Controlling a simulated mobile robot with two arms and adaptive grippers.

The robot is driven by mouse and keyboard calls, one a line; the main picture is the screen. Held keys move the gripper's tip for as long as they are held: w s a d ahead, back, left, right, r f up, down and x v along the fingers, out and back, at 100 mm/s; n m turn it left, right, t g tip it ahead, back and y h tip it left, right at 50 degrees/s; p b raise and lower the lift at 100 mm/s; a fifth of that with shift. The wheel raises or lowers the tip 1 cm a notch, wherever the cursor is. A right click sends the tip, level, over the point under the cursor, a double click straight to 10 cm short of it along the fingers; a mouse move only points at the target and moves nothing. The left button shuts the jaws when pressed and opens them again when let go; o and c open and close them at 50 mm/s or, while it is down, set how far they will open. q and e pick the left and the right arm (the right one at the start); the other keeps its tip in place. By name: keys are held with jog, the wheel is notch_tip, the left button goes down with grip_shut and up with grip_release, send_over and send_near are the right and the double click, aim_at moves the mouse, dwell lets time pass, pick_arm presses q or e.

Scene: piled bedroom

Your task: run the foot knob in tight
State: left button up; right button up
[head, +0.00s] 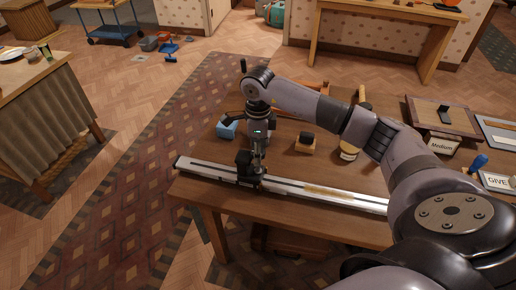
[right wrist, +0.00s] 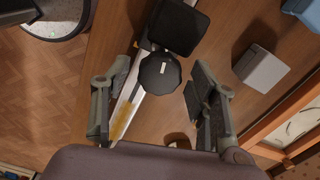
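The foot knob, a black faceted round knob (right wrist: 160,73), sits on a long metal rail (right wrist: 128,112) beside a square black block (right wrist: 178,27) in the right wrist view. The rail (head: 330,196) lies along the front of the wooden table in the head view, with a black block (head: 243,160) on it near its left end. My right gripper (head: 259,150) points down over the rail beside this block. In the right wrist view its fingers are apart on either side of the knob, with visible gaps. My left gripper is not in view.
The wooden table (head: 205,190) also holds a blue block (head: 227,128), a dark-topped wooden block (head: 305,142) and a tray (head: 440,117) above a "Medium" label (head: 443,146). A "GIVE" card (head: 497,182) lies at right. Patterned carpet (head: 140,190) lies left of the table.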

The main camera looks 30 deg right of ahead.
jog(key=c, duration=1)
